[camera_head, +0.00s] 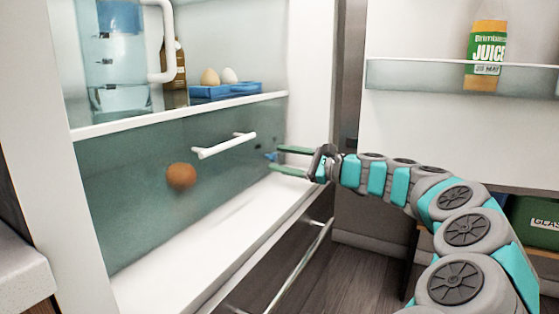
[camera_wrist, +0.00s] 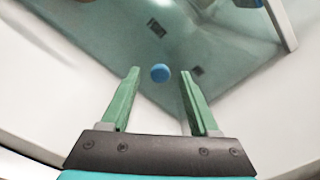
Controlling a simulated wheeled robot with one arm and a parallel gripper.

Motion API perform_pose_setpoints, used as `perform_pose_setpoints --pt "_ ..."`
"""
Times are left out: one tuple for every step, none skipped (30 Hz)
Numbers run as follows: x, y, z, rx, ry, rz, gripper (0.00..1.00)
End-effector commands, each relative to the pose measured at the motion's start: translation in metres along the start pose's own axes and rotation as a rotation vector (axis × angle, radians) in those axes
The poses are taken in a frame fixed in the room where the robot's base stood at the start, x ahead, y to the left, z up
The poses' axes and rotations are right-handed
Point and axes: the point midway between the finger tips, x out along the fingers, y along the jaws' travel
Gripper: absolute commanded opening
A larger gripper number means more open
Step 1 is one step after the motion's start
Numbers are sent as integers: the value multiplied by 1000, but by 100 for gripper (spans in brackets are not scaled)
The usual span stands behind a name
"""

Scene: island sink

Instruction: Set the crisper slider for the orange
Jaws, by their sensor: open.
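The orange (camera_head: 181,177) shows through the translucent front of the crisper drawer (camera_head: 130,225), left of its white handle (camera_head: 225,146). The slider's small blue knob (camera_head: 271,156) is at the right end of the drawer front. In the wrist view the round blue knob (camera_wrist: 160,73) appears between my fingertips, near two dark marks on the panel. My gripper (camera_head: 276,160) is open, its green fingers pointing at the panel; the wrist view shows both fingers (camera_wrist: 160,78) apart. I cannot tell whether they touch the knob. The marks are too small to read.
The shelf (camera_head: 180,116) above holds a water jug (camera_head: 117,55), a brown bottle (camera_head: 175,72) and eggs in a blue tray (camera_head: 225,91). The open fridge door at right carries a juice bottle (camera_head: 487,55). A green box (camera_head: 533,222) stands low at right.

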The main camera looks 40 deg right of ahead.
Motion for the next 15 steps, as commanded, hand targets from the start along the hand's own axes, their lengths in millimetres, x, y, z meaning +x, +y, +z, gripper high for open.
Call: perform_pose_setpoints --pt "5 1 0 0 0 1 62" --pt "7 0 0 0 0 1 62" --pt "9 0 0 0 0 0 62" --pt "10 0 0 0 0 0 62" --pt "11 0 0 0 0 0 62" --pt "12 0 0 0 1 0 62" --pt "12 0 0 0 1 -1 62" --pt "12 0 0 0 1 -1 62" --pt "12 0 0 0 1 -1 62" --pt "12 0 0 0 1 -1 62" --pt "12 0 0 0 1 -1 62" --pt "12 0 0 0 1 -1 62" --pt "12 0 0 0 1 -1 61" --pt "12 0 0 0 1 -1 57" --pt "12 0 0 0 1 -1 53"
